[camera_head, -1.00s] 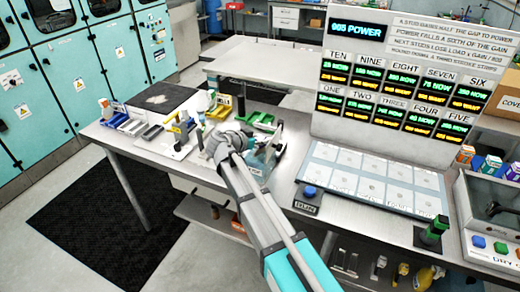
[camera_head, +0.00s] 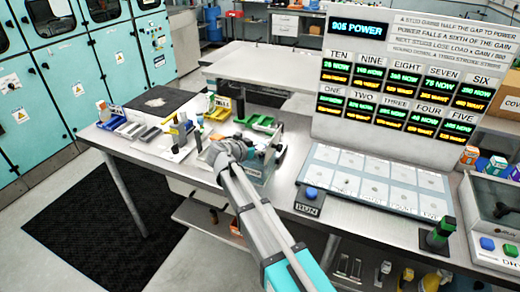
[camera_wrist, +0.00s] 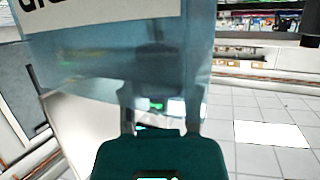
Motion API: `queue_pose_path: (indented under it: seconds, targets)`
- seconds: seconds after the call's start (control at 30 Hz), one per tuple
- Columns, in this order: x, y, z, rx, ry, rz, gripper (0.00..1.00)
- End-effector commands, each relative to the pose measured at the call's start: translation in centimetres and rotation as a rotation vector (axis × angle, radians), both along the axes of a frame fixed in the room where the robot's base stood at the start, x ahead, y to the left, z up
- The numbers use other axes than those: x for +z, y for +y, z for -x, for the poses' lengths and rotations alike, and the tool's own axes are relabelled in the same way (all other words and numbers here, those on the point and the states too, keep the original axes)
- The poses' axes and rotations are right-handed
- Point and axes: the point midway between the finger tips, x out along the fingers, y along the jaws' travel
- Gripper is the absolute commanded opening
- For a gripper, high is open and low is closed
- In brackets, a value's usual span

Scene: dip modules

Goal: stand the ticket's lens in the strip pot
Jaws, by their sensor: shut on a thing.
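My gripper (camera_wrist: 160,112) fills the lower middle of the wrist view, its two fingers on either side of a small, blurred thing seen through or against a clear bluish wall. It is shut on that thing, which I take to be the lens, but its outline is unclear. A dark round shape (camera_wrist: 155,62) shows faintly through the wall above the fingers. In the head view my gripper (camera_head: 262,149) is at a clear, bluish box-like pot (camera_head: 258,172) on the bench. The box shows large in the wrist view (camera_wrist: 85,65), with a white label cut off at the top. I cannot tell if it is the strip pot.
The steel bench (camera_head: 170,160) carries small coloured trays (camera_head: 218,114) and bottles left of my gripper. A dark mat-topped box (camera_head: 155,101) stands behind. Right are a pale panel of square pads (camera_head: 375,180), a blue button (camera_head: 311,192) and a tall display board (camera_head: 400,90).

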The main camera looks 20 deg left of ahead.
Motion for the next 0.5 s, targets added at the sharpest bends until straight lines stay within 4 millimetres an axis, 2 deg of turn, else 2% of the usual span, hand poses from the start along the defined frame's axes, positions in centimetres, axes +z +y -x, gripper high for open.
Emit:
queue_pose_path:
  seconds: [0.03,0.2,0.5]
  targets:
    - [-0.05,0.0,0.0,0.0,0.0,0.0,0.47]
    - [-0.03,0.0,0.0,0.0,0.0,0.0,0.76]
    - [-0.03,0.0,0.0,0.0,0.0,0.0,0.76]
